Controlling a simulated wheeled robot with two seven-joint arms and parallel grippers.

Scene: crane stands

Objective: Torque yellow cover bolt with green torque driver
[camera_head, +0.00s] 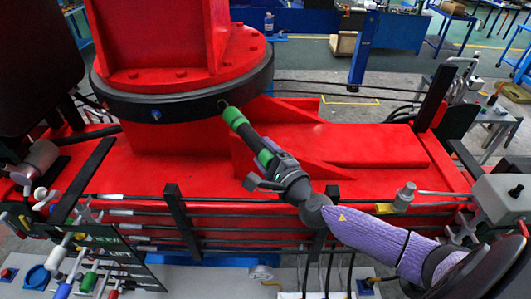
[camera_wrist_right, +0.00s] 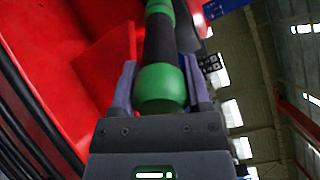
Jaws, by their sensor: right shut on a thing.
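The green torque driver (camera_head: 248,136), green and black, is in my right gripper (camera_head: 266,172). In the right wrist view, the driver's green end (camera_wrist_right: 161,86) sits between the two fingers of my right gripper (camera_wrist_right: 160,92), which is shut on it. The driver points up and left to the black ring (camera_head: 185,106) under the red turret. Its tip is at a small yellowish bolt (camera_head: 222,104) on the ring's side; whether they touch, I cannot tell. A blue bolt (camera_head: 156,115) shows further left on the ring. My left gripper is not in view.
The red crane base (camera_head: 350,145) spreads around the ring, with a raised rib right of the driver. A rack of coloured-handled tools (camera_head: 90,275) stands at the lower left. Black hoses and rods run along the base's front. A blue post (camera_head: 362,50) stands behind.

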